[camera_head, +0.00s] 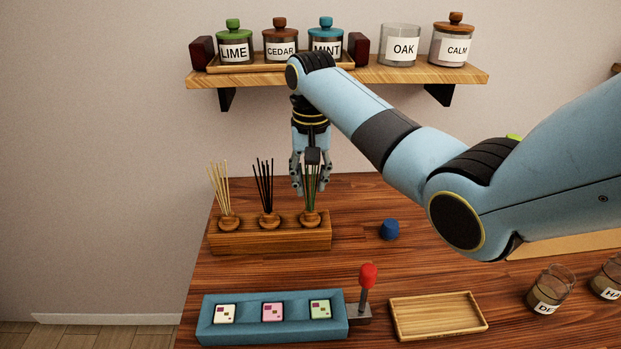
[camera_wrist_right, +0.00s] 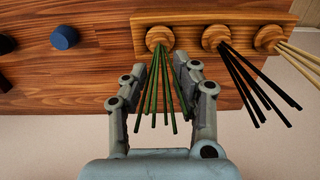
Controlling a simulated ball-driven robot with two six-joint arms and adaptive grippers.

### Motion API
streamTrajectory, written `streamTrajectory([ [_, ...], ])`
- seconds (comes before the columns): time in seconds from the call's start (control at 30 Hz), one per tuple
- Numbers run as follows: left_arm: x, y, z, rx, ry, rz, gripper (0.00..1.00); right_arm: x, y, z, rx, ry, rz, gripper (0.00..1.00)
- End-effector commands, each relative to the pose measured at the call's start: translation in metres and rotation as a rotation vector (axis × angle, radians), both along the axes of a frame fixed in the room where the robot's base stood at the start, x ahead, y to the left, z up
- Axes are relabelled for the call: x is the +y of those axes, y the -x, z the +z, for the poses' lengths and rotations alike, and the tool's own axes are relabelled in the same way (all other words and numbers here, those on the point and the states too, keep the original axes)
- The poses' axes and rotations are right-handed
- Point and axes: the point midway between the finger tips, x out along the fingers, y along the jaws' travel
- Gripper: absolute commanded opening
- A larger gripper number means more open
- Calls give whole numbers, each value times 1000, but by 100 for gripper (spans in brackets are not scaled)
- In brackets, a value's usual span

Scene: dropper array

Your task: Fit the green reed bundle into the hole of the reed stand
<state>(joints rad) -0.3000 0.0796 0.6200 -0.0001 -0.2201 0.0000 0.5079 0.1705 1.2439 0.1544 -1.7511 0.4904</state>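The green reed bundle (camera_head: 311,200) stands upright at the right end of the wooden reed stand (camera_head: 270,239). Its round wooden base sits at the stand's top, level with its neighbours. In the right wrist view the green reeds (camera_wrist_right: 159,95) fan out from this base (camera_wrist_right: 159,38) on the stand (camera_wrist_right: 188,38). My right gripper (camera_head: 312,190) points down over the bundle. In the right wrist view its fingers (camera_wrist_right: 166,78) are apart on either side of the reeds, with gaps visible. My left gripper is out of view.
Black reeds (camera_head: 264,185) and pale reeds (camera_head: 219,185) stand to the left in the same stand. A blue knob-like piece (camera_head: 390,230) lies to the right. A blue panel (camera_head: 210,330) with a red-topped lever (camera_head: 368,277) and an empty wooden tray (camera_head: 438,316) are in front.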

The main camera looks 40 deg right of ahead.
Motion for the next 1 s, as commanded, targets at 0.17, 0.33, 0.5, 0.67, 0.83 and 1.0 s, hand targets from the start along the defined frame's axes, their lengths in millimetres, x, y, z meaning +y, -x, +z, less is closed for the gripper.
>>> streamTrajectory([
  [0.17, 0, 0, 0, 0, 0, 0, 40, 0, 1, -1, 2, 0, 0, 52],
  [0.33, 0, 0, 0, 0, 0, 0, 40, 0, 0, 0, 2, -1, 0, 55],
  [0.5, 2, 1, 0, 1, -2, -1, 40, 0, 0, 4, 1, -1, 0, 55],
  [0.67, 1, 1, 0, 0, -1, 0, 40, 0, 0, 28, -2, 0, 0, 55],
  [0.83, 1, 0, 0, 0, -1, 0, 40, 0, 0, 57, -2, 0, -1, 55],
  [1.0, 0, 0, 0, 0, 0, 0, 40, 0, 1, 72, 1, 0, 0, 55],
])
